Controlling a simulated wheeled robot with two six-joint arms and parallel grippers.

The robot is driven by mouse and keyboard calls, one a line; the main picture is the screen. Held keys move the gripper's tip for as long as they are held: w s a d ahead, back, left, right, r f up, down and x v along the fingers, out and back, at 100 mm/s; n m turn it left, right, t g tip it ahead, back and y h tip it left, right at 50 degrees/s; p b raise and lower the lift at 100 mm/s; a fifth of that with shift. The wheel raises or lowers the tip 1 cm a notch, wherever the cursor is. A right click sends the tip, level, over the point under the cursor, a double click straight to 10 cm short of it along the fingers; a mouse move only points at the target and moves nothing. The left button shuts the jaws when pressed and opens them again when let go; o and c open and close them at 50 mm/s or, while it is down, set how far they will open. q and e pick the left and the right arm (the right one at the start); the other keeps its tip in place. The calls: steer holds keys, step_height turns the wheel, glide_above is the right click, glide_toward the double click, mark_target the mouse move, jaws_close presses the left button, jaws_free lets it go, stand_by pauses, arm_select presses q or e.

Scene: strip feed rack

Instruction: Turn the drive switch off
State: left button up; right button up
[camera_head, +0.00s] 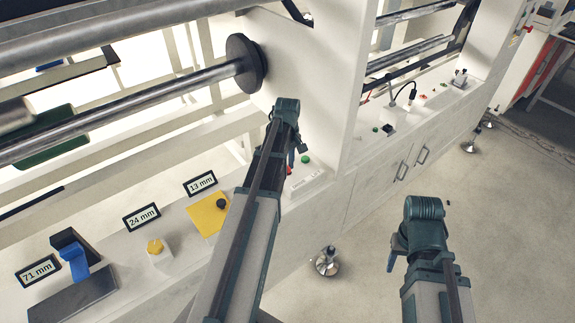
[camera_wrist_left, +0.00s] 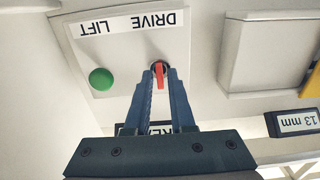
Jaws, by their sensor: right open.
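The drive switch (camera_wrist_left: 160,76) is a small red lever on a white panel in the left wrist view, beside the upside-down word DRIVE. My left gripper (camera_wrist_left: 159,78) is at the switch, with a fingertip on either side of the red lever. I cannot tell whether the fingers press on it. In the head view my left gripper (camera_head: 303,150) is over the control panel, and red shows just below it (camera_head: 290,170). My right gripper (camera_head: 391,263) hangs over the open floor, mostly hidden by its wrist, touching nothing I can see.
A green button (camera_wrist_left: 101,79) is beside the switch, near the word LIFT. A 13 mm sign (camera_wrist_left: 298,122) is to the right. In the head view, a yellow plate (camera_head: 208,216) and a blue piece (camera_head: 74,262) stand on the ledge at left. Rollers (camera_head: 130,108) cross above.

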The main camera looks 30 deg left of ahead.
arm_select(q)
jaws_close()
steer(key=shift+m, duration=0.4)
steer(key=m, duration=0.2)
steer(key=shift+m, duration=0.4)
steer(key=m, duration=0.4)
steer(key=shift+m, duration=0.3)
steer(key=m, duration=0.9)
steer(key=shift+m, duration=0.3)
